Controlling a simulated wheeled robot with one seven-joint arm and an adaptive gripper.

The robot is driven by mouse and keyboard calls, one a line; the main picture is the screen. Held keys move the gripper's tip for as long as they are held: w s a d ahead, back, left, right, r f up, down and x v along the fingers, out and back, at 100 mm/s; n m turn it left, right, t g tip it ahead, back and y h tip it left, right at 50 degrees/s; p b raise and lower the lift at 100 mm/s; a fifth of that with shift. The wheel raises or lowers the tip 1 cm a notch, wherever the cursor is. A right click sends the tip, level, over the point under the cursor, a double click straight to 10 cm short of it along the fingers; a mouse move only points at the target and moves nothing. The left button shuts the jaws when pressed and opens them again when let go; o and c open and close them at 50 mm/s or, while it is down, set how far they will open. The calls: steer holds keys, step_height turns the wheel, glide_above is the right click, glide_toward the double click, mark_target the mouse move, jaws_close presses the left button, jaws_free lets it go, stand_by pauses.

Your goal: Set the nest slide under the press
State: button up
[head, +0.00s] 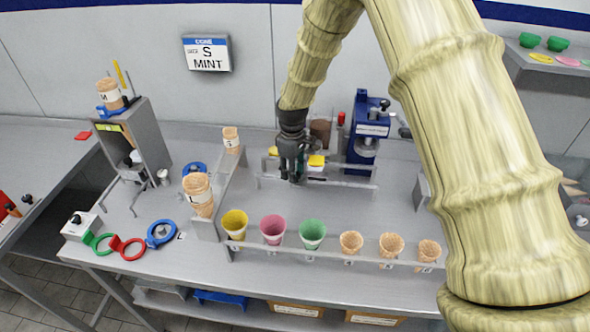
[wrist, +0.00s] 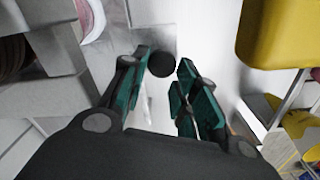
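The blue press (head: 367,130) stands at the back of the table, right of my gripper (head: 292,178). A low slide rail (head: 345,187) runs in front of the press and beneath my gripper. My gripper points down over the rail's left part. In the wrist view its teal-padded fingers are apart, with a small black knob (wrist: 162,64) between or just beyond the tips; I cannot tell whether they touch it. A pale surface lies below the knob. The nest slide itself is not clearly made out; my gripper hides part of that area.
A front rack (head: 335,255) holds coloured cups and cones. Cone stacks (head: 198,193) and a grey dispenser (head: 135,140) stand left.

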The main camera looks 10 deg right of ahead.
steer(key=o, duration=0.3)
steer(key=shift+s+a+f, duration=0.2)
steer(key=shift+s+f, duration=0.05)
steer(key=shift+s, duration=0.3)
steer(key=shift+o, duration=0.4)
steer(key=shift+r, duration=0.15)
steer(key=shift+w+d, duration=0.15)
steer(key=shift+w, duration=0.15)
steer(key=shift+r, duration=3.95)
steer(key=shift+c, duration=0.2)
